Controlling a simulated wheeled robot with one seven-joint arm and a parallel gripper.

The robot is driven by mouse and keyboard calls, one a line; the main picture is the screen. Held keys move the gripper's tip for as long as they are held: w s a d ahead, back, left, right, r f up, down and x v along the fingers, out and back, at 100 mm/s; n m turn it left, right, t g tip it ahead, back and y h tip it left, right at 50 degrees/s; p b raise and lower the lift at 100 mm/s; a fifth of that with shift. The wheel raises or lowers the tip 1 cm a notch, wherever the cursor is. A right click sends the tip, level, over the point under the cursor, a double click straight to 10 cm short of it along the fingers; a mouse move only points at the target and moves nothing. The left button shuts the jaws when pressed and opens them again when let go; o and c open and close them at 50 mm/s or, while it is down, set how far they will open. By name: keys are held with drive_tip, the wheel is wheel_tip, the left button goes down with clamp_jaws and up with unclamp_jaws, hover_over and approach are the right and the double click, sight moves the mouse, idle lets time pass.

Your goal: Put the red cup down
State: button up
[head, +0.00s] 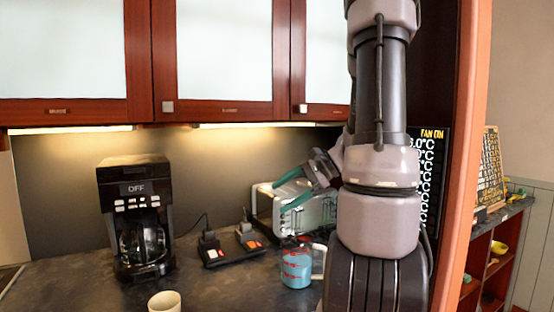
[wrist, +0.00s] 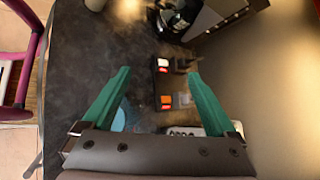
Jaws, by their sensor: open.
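No plainly red cup shows in either view. A light-blue cup (head: 296,272) with red markings and a pale handle stands upright on the dark counter, in front of the toaster. Part of a blue shape, likely this cup, shows behind the left finger in the wrist view (wrist: 122,121). A cream cup (head: 165,301) stands at the counter's front, cut off by the frame's bottom edge. My gripper (head: 279,198), with green fingers, is above and behind the blue cup, in front of the toaster. In the wrist view my gripper (wrist: 160,73) is open with nothing between its fingers.
A black coffee maker (head: 137,220) stands at the left. Black switch boxes (head: 228,247) with red and orange switches lie mid-counter. A metallic toaster (head: 312,215) is behind the blue cup. Cabinets (head: 225,60) hang above. A reddish upright panel (head: 465,150) bounds the right side.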

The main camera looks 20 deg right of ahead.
drive_tip(key=s+a+r+n+t+h, duration=0.1)
drive_tip(key=s+a+r+n+h, duration=0.6)
drive_tip(key=s+r+n, duration=0.5)
drive_tip(key=shift+s+a+r+h, duration=0.15)
drive_tip(key=shift+s+a+h, duration=0.2)
drive_tip(key=shift+a, duration=0.2)
